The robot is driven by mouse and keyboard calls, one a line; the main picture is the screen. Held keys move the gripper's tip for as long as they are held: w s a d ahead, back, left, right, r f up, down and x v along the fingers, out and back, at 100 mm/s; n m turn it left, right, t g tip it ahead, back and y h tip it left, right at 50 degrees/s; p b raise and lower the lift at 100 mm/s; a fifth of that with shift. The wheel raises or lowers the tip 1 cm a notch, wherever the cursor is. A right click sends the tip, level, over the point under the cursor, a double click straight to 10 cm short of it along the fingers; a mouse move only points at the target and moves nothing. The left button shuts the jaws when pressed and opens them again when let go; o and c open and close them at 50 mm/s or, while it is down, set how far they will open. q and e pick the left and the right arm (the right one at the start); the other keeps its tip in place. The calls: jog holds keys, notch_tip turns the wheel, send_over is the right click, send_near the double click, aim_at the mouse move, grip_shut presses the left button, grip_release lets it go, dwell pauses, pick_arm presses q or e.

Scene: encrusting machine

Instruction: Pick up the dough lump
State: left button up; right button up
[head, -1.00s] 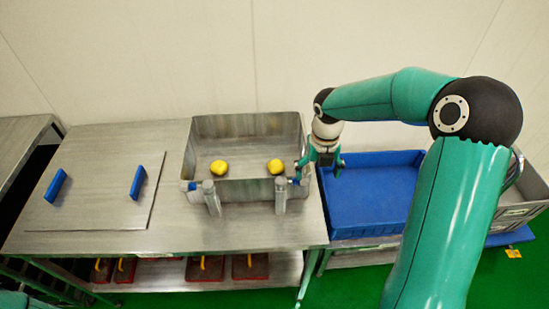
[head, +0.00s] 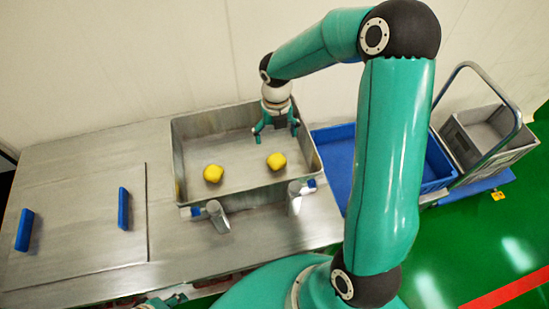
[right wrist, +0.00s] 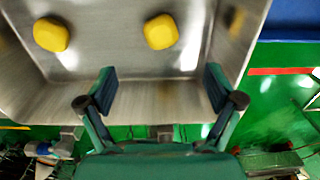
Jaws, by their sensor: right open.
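Two yellow dough lumps lie apart on the floor of a grey metal bin. In the head view the left lump (head: 213,173) is near the bin's left side, and the right lump (head: 276,161) is right of the middle. They also show at the top of the right wrist view, one at left (right wrist: 50,34) and one near the middle (right wrist: 160,31). My right gripper (head: 277,136) is open and empty over the bin's back right part, beyond the right lump. Its spread fingers (right wrist: 160,88) touch neither lump. A small teal part at the bottom edge may be my left gripper (head: 165,301), mostly cut off.
The metal bin (head: 203,118) has high walls and stands on a steel table (head: 85,150). Two metal posts (head: 218,216) stand at its front. A plate with two blue handles (head: 124,208) lies at left. A blue tray (head: 335,135) and a cart (head: 490,140) are at right.

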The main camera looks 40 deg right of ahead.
aim_at(276, 158)
notch_tip(276, 158, down, 8)
jog(key=shift+s+d+r+b, duration=0.1)
jog(key=shift+s+d+b, duration=0.05)
jog(key=shift+b, duration=0.15)
notch_tip(276, 158, down, 5)
jog(key=b, duration=0.5)
jog(key=c, duration=1.3)
jog(key=shift+o, duration=0.2)
jog(key=shift+r, duration=0.1)
